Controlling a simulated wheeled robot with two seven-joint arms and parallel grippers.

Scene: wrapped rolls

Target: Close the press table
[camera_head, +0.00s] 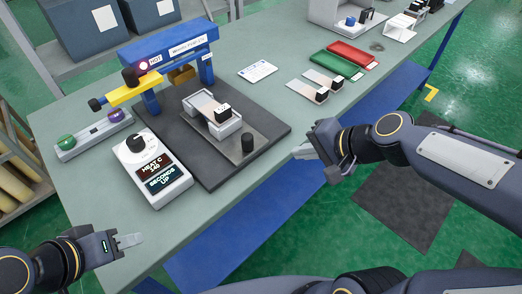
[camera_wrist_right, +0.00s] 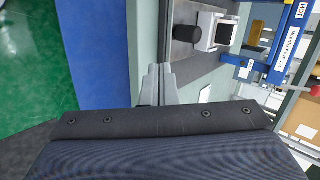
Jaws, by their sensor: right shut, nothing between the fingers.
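The press (camera_head: 175,45) has a blue frame with a HOT label, a yellow lever and a dark base plate (camera_head: 205,172). Its metal press table (camera_head: 232,150) lies slid out in front of the blue frame. It bears a white holder (camera_head: 228,130) with a wrapped piece (camera_head: 221,112) and has a black knob (camera_head: 247,142) at its front end. My right gripper (camera_head: 306,150) is shut and empty, right of the knob and apart from it. The knob also shows in the right wrist view (camera_wrist_right: 185,33), beyond the fingers (camera_wrist_right: 157,85). My left gripper (camera_head: 130,240) is off the bench's near-left edge, apart from everything; its jaw gap is unclear.
A white control box (camera_head: 152,172) reading HEAT C 140 stands left of the base plate, beside a green and purple button box (camera_head: 95,137). Wrapped pieces (camera_head: 315,92), green and red trays (camera_head: 345,62) and a card (camera_head: 257,70) lie behind. The bench between knob and right gripper is clear.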

